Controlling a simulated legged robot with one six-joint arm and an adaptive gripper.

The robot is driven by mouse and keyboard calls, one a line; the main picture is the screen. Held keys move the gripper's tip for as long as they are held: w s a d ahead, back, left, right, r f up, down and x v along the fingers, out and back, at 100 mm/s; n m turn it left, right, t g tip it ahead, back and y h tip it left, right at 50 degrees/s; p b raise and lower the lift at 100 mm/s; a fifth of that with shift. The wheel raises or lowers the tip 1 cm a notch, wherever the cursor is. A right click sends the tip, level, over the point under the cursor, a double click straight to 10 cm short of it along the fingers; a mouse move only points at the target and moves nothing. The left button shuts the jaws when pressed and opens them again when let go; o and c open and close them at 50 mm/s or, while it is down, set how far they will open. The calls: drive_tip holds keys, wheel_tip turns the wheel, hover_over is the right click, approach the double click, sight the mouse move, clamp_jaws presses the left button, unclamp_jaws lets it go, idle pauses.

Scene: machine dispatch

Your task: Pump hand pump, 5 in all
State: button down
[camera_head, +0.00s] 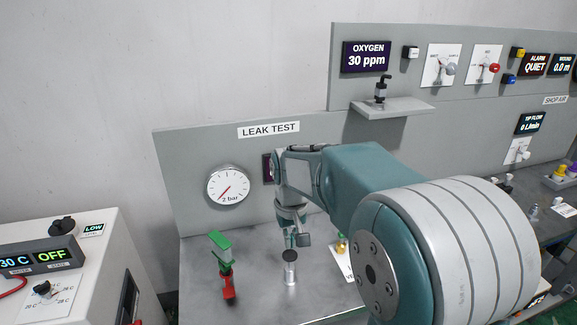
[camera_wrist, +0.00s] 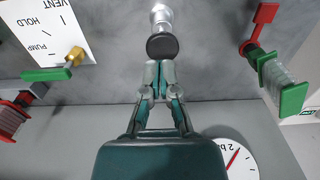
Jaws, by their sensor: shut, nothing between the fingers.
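The hand pump appears to be the upright metal cylinder with a round black knob (camera_head: 290,257) on the bench under the LEAK TEST sign. In the wrist view the black knob (camera_wrist: 162,46) is near the top middle, with its shiny metal body beyond. My gripper (camera_head: 297,241) is just above the knob in the head view, pointing down. In the wrist view the fingertips (camera_wrist: 160,66) are together and empty, right beside the knob's edge. I cannot tell whether they touch it. The pressure gauge (camera_head: 228,185) on the panel is marked bar; it also shows in the wrist view (camera_wrist: 236,160).
A green and red clamp-like fixture (camera_head: 222,262) stands left of the pump. A yellow valve with a green handle (camera_wrist: 62,68) lies by a VENT, HOLD, PUMP card (camera_wrist: 45,30). A small shelf (camera_head: 393,108) juts from the panel. My arm hides the bench's right part.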

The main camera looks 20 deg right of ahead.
sight(289, 254)
drive_tip(key=shift+a+f, duration=0.1)
drive_tip(key=shift+a, duration=0.1)
drive_tip(key=shift+a+f, duration=0.1)
drive_tip(key=shift+f, duration=2.55)
drive_tip(key=shift+r, duration=2.75)
drive_tip(key=shift+f, duration=0.15)
